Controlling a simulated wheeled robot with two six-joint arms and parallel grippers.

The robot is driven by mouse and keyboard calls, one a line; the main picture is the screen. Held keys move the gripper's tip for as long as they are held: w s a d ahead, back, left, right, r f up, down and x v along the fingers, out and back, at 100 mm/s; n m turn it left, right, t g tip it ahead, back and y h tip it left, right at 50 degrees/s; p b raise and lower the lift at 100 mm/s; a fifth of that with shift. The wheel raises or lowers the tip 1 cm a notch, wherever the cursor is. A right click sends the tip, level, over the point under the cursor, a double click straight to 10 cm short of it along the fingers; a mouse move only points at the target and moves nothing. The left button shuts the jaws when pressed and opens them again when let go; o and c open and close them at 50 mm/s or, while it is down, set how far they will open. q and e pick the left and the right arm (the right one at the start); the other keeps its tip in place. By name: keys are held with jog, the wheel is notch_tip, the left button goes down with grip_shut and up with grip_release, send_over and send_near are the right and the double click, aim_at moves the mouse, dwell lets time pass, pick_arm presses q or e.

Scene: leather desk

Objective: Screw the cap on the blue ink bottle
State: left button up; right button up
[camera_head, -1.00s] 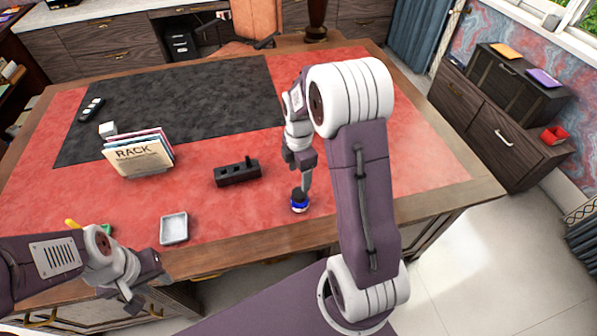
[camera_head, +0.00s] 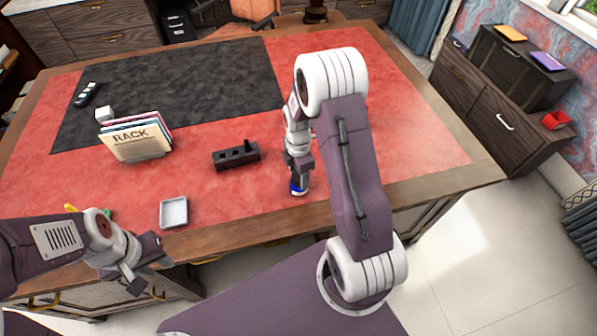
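The blue ink bottle (camera_head: 297,192) stands on the red desk surface near the front edge. I cannot tell whether the cap is between the fingers or on the bottle, or whether the fingers are shut. My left gripper (camera_head: 143,279) is off the front edge of the desk at the lower left, away from the bottle. Its fingers look apart, with nothing seen between them.
A black holder with slots (camera_head: 236,156) lies left of the bottle. A small white tray (camera_head: 174,212) is near the front edge. The red desk (camera_head: 420,140) right of my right arm is clear.

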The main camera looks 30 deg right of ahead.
jog(key=c, duration=1)
jog(key=shift+f, duration=0.1)
jog(key=shift+c, duration=0.2)
jog(key=shift+m+p, duration=0.35)
jog(key=shift+m, duration=1.65)
jog(key=m+p, duration=0.1)
jog(key=m, duration=0.1)
jog(key=shift+m, duration=1.5)
jog(key=o, duration=1.4)
